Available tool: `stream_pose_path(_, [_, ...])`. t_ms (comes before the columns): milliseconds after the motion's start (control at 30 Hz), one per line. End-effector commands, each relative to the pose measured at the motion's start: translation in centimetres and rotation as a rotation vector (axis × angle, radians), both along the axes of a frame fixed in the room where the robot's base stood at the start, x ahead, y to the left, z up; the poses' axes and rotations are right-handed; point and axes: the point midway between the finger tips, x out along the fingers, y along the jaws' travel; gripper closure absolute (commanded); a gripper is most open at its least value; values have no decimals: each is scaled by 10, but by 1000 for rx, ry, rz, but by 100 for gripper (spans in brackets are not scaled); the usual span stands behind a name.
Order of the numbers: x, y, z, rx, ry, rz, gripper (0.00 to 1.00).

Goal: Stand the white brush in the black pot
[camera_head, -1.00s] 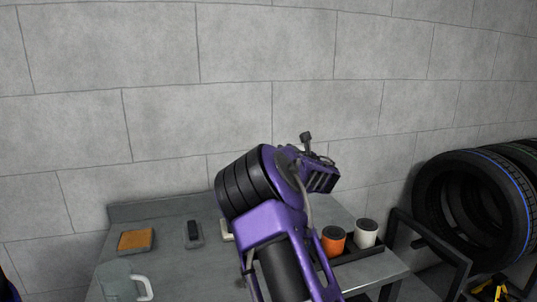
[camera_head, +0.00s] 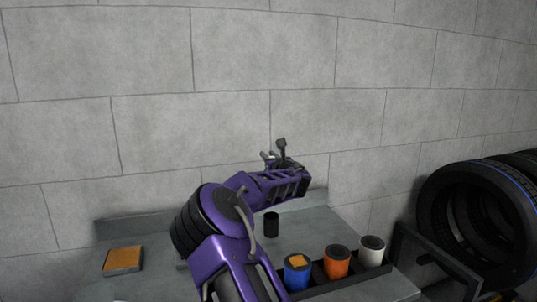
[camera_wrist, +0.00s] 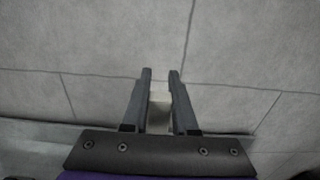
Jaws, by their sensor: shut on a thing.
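My gripper (camera_wrist: 160,76) is shut on a pale whitish piece (camera_wrist: 159,98), which looks like the white brush. Only a short part of it shows between the fingers in the wrist view, so its full length and tilt cannot be told. In the head view my gripper (camera_head: 277,157) is raised above the back of the table, in front of the wall. A small black pot (camera_head: 271,225) stands upright on the table, below my gripper in the picture and apart from it.
A dark tray (camera_head: 318,272) at the table's right holds a blue pot (camera_head: 297,274), an orange pot (camera_head: 337,263) and a white pot (camera_head: 372,252). An orange-topped block (camera_head: 123,260) lies at the left. Tyres (camera_head: 478,215) stand at the far right. The grey wall (camera_head: 230,60) rises behind.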

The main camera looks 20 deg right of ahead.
Motion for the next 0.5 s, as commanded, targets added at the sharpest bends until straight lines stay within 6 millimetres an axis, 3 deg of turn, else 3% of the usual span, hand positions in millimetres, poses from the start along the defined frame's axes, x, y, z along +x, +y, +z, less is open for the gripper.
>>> stream_pose_path(500, [0,0,-43,0,2,0,100])
